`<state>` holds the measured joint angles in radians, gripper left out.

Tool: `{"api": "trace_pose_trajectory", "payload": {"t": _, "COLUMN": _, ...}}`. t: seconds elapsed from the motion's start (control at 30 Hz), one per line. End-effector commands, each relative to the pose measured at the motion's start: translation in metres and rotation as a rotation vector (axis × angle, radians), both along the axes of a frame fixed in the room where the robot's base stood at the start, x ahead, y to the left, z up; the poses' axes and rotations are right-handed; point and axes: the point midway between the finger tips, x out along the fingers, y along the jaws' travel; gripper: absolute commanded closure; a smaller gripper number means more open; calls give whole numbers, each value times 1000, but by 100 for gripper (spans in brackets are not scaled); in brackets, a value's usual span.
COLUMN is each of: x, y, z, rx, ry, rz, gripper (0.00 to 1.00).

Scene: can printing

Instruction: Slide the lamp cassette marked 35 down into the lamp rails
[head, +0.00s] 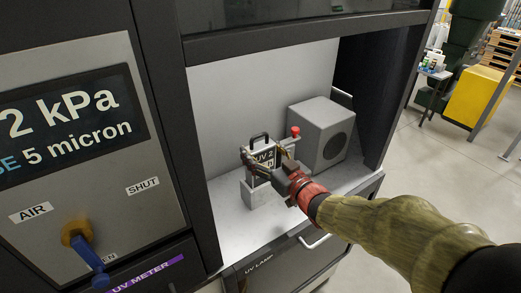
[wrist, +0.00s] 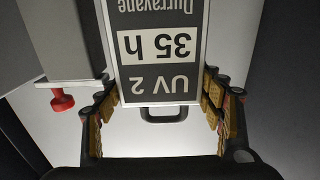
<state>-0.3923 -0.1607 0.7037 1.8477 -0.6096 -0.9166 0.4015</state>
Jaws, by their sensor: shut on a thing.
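The lamp cassette (head: 263,157) is a dark upright plate with a light edge and a black handle on top. In the wrist view its label (wrist: 160,45) reads, upside down, "UV 2" and "35 h". My gripper (head: 265,165) is shut on it, with a yellow padded finger at each side edge. A grey block-like holder (head: 257,194), which looks like the lamp rails, stands on the bench directly below the cassette. My fingers and the cassette cover its upper part, so I cannot tell whether the cassette's lower end is inside it.
A grey box with a round dark grille (head: 338,146) stands to the right. A red knob (head: 295,131) on a grey bar is close beside the cassette; it also shows in the wrist view (wrist: 62,100). The cabinet's dark frame (head: 190,130) bounds the bay at left.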

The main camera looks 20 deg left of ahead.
Motion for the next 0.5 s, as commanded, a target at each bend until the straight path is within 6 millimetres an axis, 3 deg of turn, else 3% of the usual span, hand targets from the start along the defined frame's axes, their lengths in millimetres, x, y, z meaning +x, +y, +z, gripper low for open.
{"api": "trace_pose_trajectory", "payload": {"t": 0.5, "x": 0, "y": 0, "z": -12, "rx": 1, "ry": 0, "rz": -1, "gripper": 93}}
